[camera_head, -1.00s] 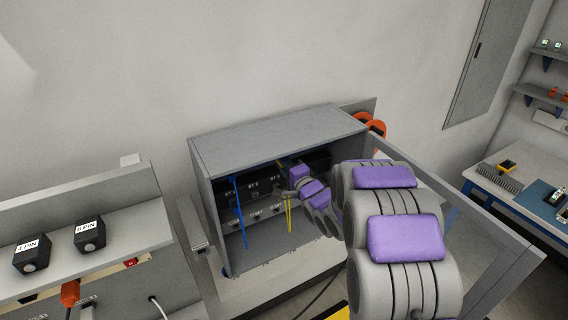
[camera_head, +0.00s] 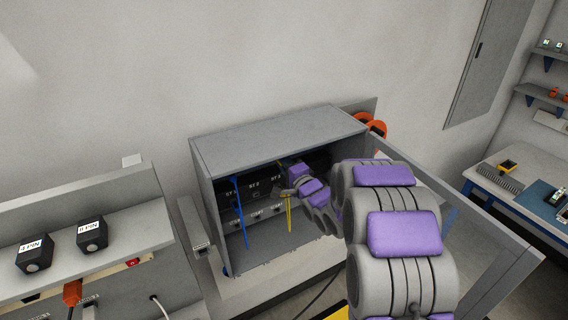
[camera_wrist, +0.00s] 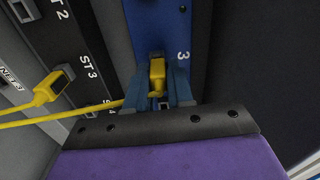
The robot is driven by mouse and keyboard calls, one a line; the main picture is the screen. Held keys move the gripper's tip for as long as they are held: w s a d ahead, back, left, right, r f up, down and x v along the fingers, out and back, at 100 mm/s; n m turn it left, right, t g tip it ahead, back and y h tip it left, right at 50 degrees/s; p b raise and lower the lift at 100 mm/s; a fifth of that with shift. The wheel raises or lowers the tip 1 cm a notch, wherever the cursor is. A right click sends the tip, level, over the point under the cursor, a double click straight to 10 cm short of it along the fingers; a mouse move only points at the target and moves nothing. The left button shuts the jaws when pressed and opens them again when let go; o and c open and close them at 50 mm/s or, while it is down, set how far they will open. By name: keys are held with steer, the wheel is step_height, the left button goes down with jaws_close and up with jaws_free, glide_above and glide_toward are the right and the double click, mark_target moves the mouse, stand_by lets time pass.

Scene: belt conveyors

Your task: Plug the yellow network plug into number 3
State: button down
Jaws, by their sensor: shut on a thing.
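The yellow network plug (camera_wrist: 157,75) is between the fingers of my gripper (camera_wrist: 159,88) in the wrist view, against a blue panel (camera_wrist: 160,22) marked with a white 3. A dark opening shows just at the plug's far end; I cannot tell whether the plug is inside it. A yellow cable (camera_wrist: 95,110) runs left from the gripper. Another yellow plug (camera_wrist: 48,91) sits at the dark strip marked ST 3 (camera_wrist: 82,68). In the head view my gripper (camera_head: 287,191) is small, inside the grey cabinet (camera_head: 280,132), and the yellow cable (camera_head: 288,214) hangs below it.
A blue cable (camera_head: 240,210) hangs at the left inside the cabinet. The open cabinet door (camera_head: 490,245) stands right of my arm. Orange coils (camera_head: 375,124) are behind the cabinet. A shelf with two black boxes (camera_head: 92,233) is at the left.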

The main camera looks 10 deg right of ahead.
steer(key=shift+w, duration=0.2)
steer(key=c, duration=0.9)
jaws_free()
steer(key=shift+a, duration=0.1)
steer(key=shift+s, duration=0.15)
